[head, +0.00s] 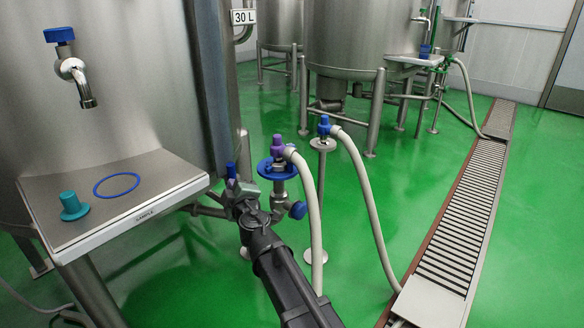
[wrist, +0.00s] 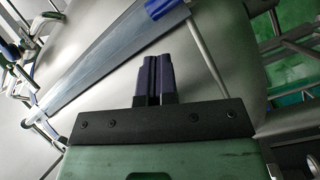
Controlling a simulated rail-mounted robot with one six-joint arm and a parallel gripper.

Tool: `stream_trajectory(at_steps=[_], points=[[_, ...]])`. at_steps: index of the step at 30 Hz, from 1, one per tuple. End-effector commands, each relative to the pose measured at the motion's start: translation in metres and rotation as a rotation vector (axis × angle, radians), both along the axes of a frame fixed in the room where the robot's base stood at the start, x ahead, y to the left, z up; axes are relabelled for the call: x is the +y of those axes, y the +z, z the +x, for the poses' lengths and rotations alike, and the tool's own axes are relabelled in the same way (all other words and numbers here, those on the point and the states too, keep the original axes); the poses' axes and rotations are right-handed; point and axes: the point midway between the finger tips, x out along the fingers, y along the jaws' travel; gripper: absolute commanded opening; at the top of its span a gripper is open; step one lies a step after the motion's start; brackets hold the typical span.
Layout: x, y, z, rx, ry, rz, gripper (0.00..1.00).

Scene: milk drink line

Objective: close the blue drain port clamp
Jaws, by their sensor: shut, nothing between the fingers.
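A steel drain fitting stands beside the big tank in the head view. It carries a flat blue ring (head: 278,168) and a blue knob (head: 298,210); I cannot tell for sure which blue part is the clamp, or whether it is open. A purple coupling (head: 279,145) with a pale hose sits on top. My gripper (head: 232,170) is just left of the ring, apart from it, between it and the tank. In the wrist view my gripper (wrist: 152,58) has its dark fingers together with nothing between them. A blue part (wrist: 165,8) shows at that view's top edge.
A steel shelf (head: 150,188) on the tank at left holds a loose blue ring (head: 116,185) and a teal plug (head: 72,206). A blue hose end (head: 324,125) sits on a stand behind the fitting.

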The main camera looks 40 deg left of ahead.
Motion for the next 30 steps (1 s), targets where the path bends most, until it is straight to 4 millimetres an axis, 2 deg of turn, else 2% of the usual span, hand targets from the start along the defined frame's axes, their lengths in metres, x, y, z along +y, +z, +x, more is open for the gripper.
stream_trajectory(at_steps=[1, 3, 5, 7, 9, 11, 17, 20, 23, 30], points=[[0.01, -0.001, -0.013, 0.114, -0.088, 0.07, 0.0], [0.008, -0.002, -0.018, 0.298, -0.26, 0.221, 0.0], [-0.007, -0.002, -0.01, 0.44, -0.424, 0.389, 0.0], [-0.035, -0.002, 0.009, 0.562, -0.597, 0.606, 0.0], [-0.056, -0.002, 0.017, 0.633, -0.695, 0.774, 0.0], [-0.064, -0.002, 0.02, 0.669, -0.729, 0.861, 0.0], [-0.066, -0.002, 0.022, 0.697, -0.73, 0.906, 0.0], [-0.063, -0.002, 0.03, 0.697, -0.729, 0.905, 0.0], [-0.059, -0.002, 0.046, 0.696, -0.73, 0.905, 0.0], [-0.045, -0.002, 0.097, 0.695, -0.729, 0.904, 0.0]])
